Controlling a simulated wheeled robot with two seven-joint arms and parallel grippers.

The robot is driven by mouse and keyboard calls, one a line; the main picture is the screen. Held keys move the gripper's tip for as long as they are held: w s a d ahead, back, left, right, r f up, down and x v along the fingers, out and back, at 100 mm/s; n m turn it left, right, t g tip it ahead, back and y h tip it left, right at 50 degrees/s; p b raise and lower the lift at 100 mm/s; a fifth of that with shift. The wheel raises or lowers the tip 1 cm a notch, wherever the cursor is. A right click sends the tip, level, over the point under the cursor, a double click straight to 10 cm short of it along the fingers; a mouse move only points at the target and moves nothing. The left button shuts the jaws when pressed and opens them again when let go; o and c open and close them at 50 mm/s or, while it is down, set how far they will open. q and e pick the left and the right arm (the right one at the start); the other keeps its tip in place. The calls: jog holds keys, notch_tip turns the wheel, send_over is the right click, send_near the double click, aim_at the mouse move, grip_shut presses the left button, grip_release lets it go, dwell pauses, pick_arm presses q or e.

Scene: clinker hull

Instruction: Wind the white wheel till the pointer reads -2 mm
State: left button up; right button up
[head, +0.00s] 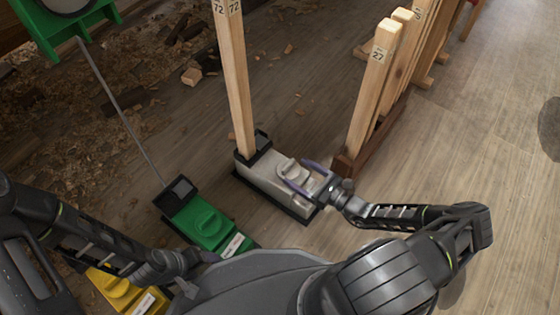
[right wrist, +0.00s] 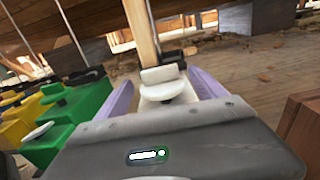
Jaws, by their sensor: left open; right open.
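The white wheel (head: 290,166) sits on top of a pale grey jack (head: 262,176) with black ends. In the right wrist view the white wheel (right wrist: 165,92) lies between two purple fingers. My right gripper (head: 296,174) is open with a finger on either side of the wheel; I cannot tell whether they touch it. A wooden post (head: 238,80) marked 72 stands in the jack's black socket. No pointer or scale can be read in either view. My left gripper (head: 206,258) is low beside the green jack, its fingers mostly hidden by my body.
A green jack (head: 204,222) with a thin rod (head: 120,112) stands left of the grey one; a yellow jack (head: 118,288) is further left. Upright timbers (head: 372,85), one marked 27, stand in a brown rack on the right. Wood scraps litter the upper left floor.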

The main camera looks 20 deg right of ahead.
aim_at(287, 165)
jog(key=b+x, duration=0.2)
jog(key=x, duration=0.5)
jog(key=shift+s+f+b, duration=0.1)
jog(key=shift+f+b, duration=0.05)
jog(key=shift+b, duration=0.2)
jog(key=shift+w+a, duration=0.25)
jog(key=shift+w, duration=0.15)
jog(key=shift+c, duration=0.2)
jog(key=c, duration=1.3)
